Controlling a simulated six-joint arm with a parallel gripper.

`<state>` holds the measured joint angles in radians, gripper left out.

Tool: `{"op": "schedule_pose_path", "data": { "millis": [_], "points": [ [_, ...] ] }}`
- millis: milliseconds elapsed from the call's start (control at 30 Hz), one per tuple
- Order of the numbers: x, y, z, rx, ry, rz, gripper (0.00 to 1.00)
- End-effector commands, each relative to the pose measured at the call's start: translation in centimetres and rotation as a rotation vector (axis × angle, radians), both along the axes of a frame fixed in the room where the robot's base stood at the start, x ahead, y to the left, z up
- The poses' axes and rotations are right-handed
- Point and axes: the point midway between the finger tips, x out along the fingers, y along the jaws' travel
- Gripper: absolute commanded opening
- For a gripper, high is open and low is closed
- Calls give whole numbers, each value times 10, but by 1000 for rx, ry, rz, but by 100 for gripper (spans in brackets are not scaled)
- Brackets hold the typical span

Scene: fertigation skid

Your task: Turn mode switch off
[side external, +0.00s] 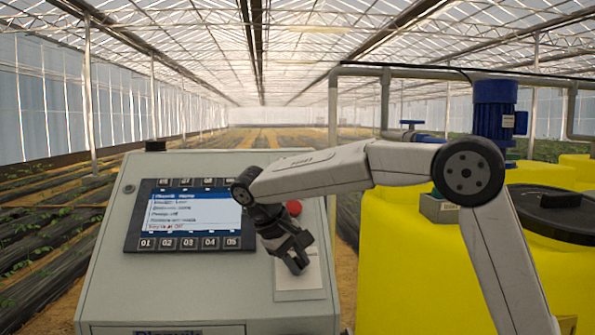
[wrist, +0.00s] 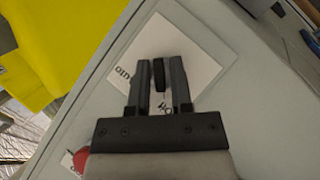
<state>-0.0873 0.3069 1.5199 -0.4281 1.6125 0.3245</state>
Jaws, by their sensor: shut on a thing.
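The mode switch is a small black knob (wrist: 159,76) on a white label plate (wrist: 205,50) in the wrist view. The plate also shows in the side external view (side external: 298,294), at the lower right of the grey panel. My gripper (wrist: 161,68) has one finger on each side of the knob and is shut on it. In the side external view my gripper (side external: 298,263) reaches down to the plate, and its fingers hide the knob. The plate's lettering is partly covered, so I cannot tell the position the knob points to.
A red button (side external: 293,208) sits above the plate, beside my wrist. A display with keys (side external: 190,215) is on the panel's left. Yellow tanks (side external: 410,265) and a blue motor (side external: 494,105) stand to the right.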

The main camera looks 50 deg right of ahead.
Motion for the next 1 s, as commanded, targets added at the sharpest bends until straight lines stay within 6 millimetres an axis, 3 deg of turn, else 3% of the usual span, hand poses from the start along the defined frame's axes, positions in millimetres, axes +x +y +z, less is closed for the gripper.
{"op": "schedule_pose_path", "data": {
  "millis": [433, 467, 500, 533, 1000],
  "points": [
    [1, 0, 1, -9, 4, 15, 0],
    [1, 0, 1, -10, 3, 15, 30],
    [1, 0, 1, -10, 3, 15, 42],
    [1, 0, 1, -9, 4, 15, 49],
    [2, 2, 4, -8, 5, 13, 49]
  ]
}}
